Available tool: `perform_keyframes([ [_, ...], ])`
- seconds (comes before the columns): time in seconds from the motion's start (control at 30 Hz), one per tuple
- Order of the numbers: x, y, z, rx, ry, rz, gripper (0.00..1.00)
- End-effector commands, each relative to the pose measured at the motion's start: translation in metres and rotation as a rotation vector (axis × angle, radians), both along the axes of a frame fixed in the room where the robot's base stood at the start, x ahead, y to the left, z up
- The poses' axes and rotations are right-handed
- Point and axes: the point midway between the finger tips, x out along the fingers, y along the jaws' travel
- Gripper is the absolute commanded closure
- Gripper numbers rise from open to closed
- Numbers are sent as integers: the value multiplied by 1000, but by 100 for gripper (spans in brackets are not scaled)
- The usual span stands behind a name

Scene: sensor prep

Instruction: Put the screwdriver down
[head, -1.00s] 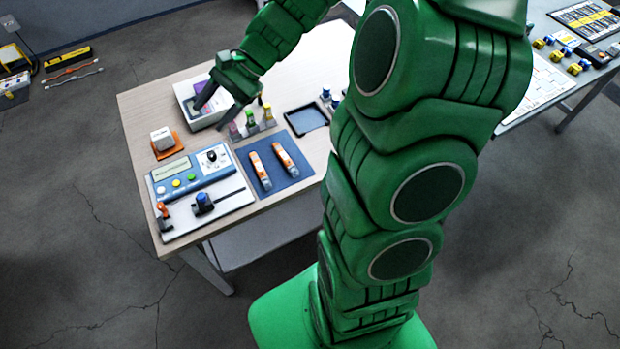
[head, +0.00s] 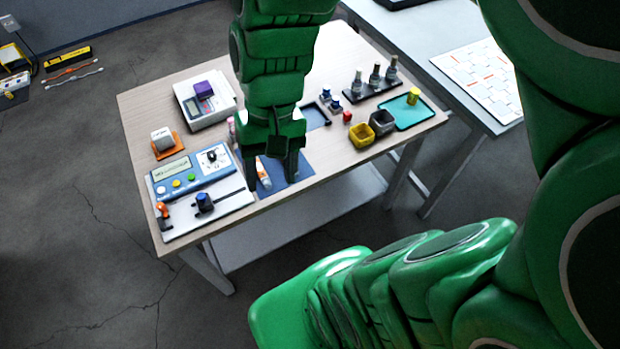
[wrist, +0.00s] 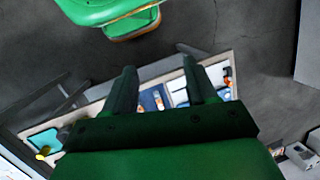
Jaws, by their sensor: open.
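My gripper (head: 270,181) points down over the blue mat (head: 301,169) on the wooden table, its two fingers apart. In the wrist view the open gripper (wrist: 158,67) has nothing between its fingertips. An orange-and-white hand tool (head: 263,175) lies on the mat and shows between the fingers; it also shows in the wrist view (wrist: 158,100). A second such tool, seen earlier, is hidden behind the gripper in the head view. I cannot tell whether either tool is the screwdriver.
A blue-and-white instrument panel (head: 226,200) lies left of the mat. A white box (head: 206,112) with a purple block (head: 204,90) stands behind. Yellow (head: 362,134) and dark (head: 382,122) bins and a teal tray (head: 411,112) are at the right.

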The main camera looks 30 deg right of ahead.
Motion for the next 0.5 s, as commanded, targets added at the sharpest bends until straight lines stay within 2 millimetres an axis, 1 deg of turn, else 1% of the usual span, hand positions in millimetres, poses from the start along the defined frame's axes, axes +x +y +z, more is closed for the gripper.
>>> perform_keyframes([
  [0.03, -10, -6, 3, -29, -17, 30, 43],
  [0.2, -37, -26, 6, -120, -47, 105, 43],
  [0.33, -49, -38, 8, -163, -59, 137, 43],
  [0.5, -55, -43, 10, -185, -67, 155, 43],
])
